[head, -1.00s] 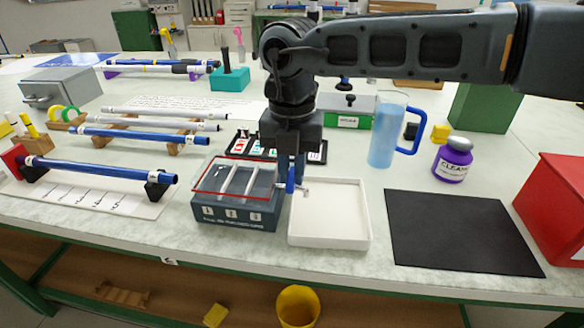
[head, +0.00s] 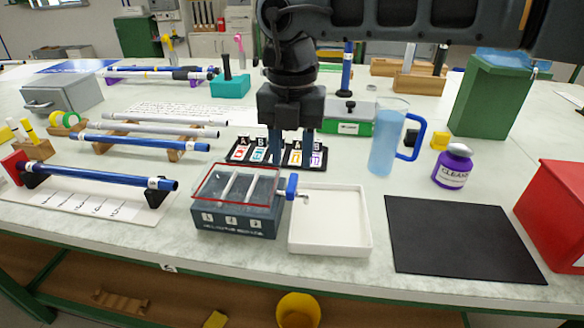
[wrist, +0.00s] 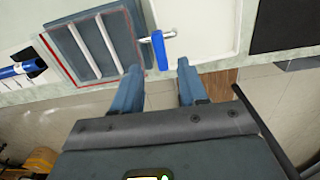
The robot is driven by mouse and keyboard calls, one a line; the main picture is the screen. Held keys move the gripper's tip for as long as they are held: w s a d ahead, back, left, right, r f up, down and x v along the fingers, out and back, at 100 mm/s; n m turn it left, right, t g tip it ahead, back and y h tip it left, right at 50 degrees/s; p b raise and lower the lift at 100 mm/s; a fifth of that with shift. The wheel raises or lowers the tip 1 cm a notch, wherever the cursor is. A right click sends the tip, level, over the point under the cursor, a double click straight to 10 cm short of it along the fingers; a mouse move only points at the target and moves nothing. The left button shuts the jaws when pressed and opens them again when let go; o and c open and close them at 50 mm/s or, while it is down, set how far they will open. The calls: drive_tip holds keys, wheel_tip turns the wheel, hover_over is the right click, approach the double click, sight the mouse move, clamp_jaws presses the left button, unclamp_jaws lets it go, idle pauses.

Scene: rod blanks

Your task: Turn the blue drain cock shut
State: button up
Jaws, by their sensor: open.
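The blue drain cock (head: 292,186) sits on a short metal spout at the right side of the dark box with the red rim (head: 236,221). Its blue lever also shows in the wrist view (wrist: 159,50), where it lies crosswise to the spout. My gripper (head: 292,156) points down, open and empty, above and apart from the cock. In the wrist view the two blue-grey fingers (wrist: 158,72) straddle the line of the lever, with its near end close to the gap between the tips. I see nothing held.
A white tray (head: 356,240) lies right of the box, under the spout's end. A black mat (head: 460,240), a blue jug (head: 388,140) and a purple bottle (head: 452,168) stand farther right. A black card holder (head: 236,152) is behind the box. Blue rods on racks fill the left.

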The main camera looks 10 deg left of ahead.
drive_tip(key=shift+r, duration=1.2)
